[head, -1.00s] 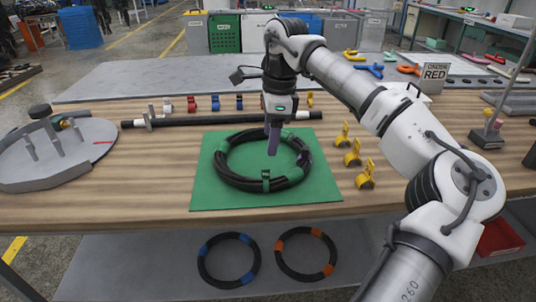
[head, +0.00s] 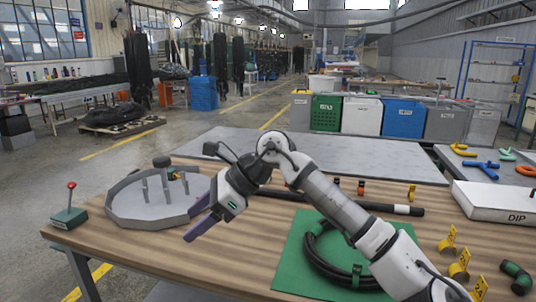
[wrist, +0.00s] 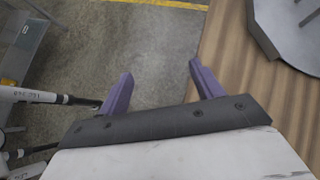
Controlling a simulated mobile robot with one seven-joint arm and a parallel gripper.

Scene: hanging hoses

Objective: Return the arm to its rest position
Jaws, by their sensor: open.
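My gripper (head: 197,224) is in the head view, over the front left part of the wooden table, left of the green mat and near the grey tray. Its two purple fingers are apart with nothing between them. In the wrist view my gripper (wrist: 160,85) is open above the grey floor, with the table edge to its right. My arm crosses the head view from the lower right. The coiled black hose with green bands (head: 322,258) lies on the green mat (head: 290,265), partly hidden behind my arm.
A grey many-sided tray (head: 135,212) with upright posts stands close to my gripper. A small green box with a red-knobbed lever (head: 70,214) is at the left corner. Yellow clips (head: 458,270) and a white DIP box (head: 495,205) stand at right. A black rod (head: 390,207) lies behind the mat.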

